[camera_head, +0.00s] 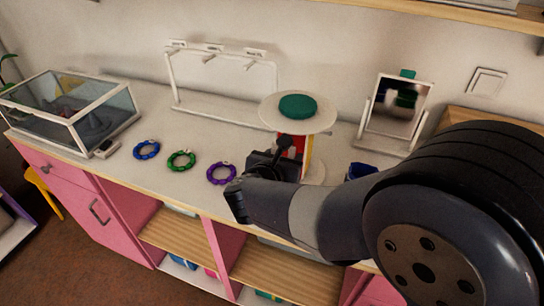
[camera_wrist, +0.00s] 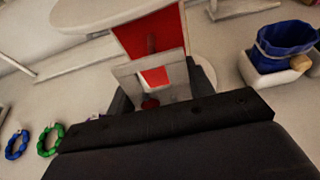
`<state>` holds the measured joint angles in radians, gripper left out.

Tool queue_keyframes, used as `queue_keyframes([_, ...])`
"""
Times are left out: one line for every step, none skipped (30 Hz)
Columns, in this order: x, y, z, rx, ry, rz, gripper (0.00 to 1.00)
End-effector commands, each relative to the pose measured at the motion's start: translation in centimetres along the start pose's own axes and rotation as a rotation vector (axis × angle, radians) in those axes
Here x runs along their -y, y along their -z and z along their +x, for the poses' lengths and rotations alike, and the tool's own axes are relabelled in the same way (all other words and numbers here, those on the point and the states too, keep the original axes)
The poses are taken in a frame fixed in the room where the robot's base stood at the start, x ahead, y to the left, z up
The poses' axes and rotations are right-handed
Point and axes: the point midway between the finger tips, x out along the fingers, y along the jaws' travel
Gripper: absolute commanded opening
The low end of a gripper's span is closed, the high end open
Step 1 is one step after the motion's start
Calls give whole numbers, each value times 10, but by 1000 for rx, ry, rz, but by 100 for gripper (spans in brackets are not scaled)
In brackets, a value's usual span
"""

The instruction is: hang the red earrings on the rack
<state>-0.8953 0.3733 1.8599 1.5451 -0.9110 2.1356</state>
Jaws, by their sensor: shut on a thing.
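My gripper (camera_head: 284,158) is at the front of a small stand with a white round top (camera_head: 268,116). In the wrist view my gripper (camera_wrist: 160,88) is shut on a pale piece with red in it, which I take to be the red earrings (camera_wrist: 154,76). A larger red panel with a pale edge (camera_wrist: 150,35) is right behind it; I cannot tell whether they touch. A small dark red bit (camera_wrist: 150,103) shows between the fingers. The white rack (camera_head: 171,79) stands at the back, left of my gripper, with several hooks on its top bar.
A green round thing (camera_head: 298,106) lies on the stand's top. Blue (camera_head: 146,149), green (camera_head: 181,160) and purple (camera_head: 221,173) bracelets lie left of my gripper. A glass case (camera_head: 118,115) is far left, a mirror (camera_head: 398,105) back right. A blue pouch (camera_wrist: 285,45) is right.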

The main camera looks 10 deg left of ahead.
Motion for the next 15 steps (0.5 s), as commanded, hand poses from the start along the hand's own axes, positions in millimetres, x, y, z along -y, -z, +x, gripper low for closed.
queue_keyframes([7,2,1,1,8,4,17])
queue_keyframes([10,1,1,0,11,5,17])
queue_keyframes([11,1,1,0,13,5,17])
queue_keyframes([11,0,1,0,13,5,17])
queue_keyframes([11,0,1,0,13,4,17])
queue_keyframes([10,0,1,0,12,4,17])
queue_keyframes([10,-1,2,0,12,4,17])
queue_keyframes([10,-1,2,0,12,4,17])
queue_keyframes([10,-1,2,0,12,4,17])
queue_keyframes([10,-1,3,0,12,4,17])
queue_keyframes([10,-2,4,0,12,4,17])
queue_keyframes([10,-2,4,0,12,4,17])
queue_keyframes([10,-2,5,0,12,4,17])
queue_keyframes([10,-2,6,0,12,5,17])
queue_keyframes([10,-3,6,0,12,5,17])
